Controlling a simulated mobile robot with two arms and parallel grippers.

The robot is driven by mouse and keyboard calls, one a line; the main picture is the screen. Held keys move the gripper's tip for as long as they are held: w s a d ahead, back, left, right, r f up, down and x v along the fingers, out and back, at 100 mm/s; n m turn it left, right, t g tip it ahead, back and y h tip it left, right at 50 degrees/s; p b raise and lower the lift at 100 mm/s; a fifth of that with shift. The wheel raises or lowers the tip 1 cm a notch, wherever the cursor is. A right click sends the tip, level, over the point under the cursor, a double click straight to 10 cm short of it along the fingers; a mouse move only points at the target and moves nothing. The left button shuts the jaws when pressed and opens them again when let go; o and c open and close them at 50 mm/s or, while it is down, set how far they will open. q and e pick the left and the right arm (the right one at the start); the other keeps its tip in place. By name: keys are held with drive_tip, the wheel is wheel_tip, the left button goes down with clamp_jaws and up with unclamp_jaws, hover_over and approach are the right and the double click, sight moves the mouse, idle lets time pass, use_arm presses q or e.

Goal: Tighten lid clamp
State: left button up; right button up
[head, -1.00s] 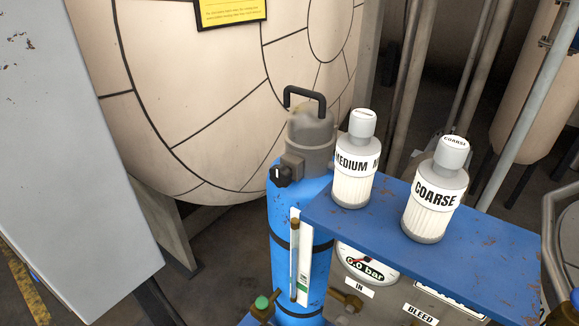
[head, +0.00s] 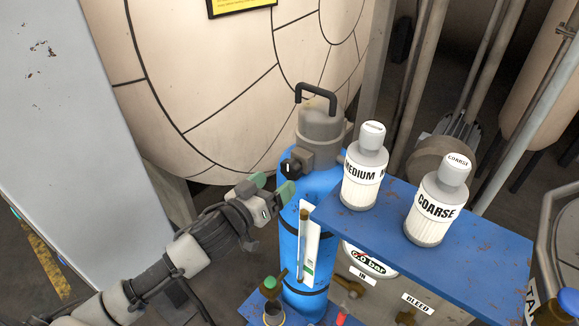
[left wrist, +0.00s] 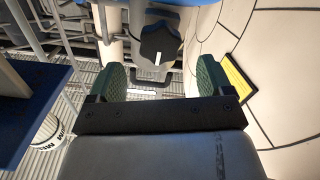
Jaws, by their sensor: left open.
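The blue cylindrical vessel (head: 287,243) has a grey lid (head: 320,128) with a dark carrying handle (head: 316,92). A black clamp knob (head: 291,166) with a white mark sits on a grey block at the lid's lower left. My left gripper (head: 273,187) is open, with green pads, just below and left of the knob in the head view. In the left wrist view the black knob (left wrist: 160,45) lies ahead of the gap between the open fingers (left wrist: 161,78), and nothing is held. My right gripper is in neither view.
A blue shelf (head: 480,235) right of the vessel bears two white canisters, MEDIUM (head: 364,178) and COARSE (head: 431,212). A gauge (head: 368,260) and valves sit below it. A large cream tank (head: 200,80) stands behind, and a grey panel (head: 60,130) at left.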

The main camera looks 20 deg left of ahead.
sight(288, 172)
use_arm(q)
drive_tip(key=p+x, duration=0.1)
drive_tip(key=x, duration=0.5)
drive_tip(key=c, duration=0.9)
drive_tip(key=shift+c, duration=0.2)
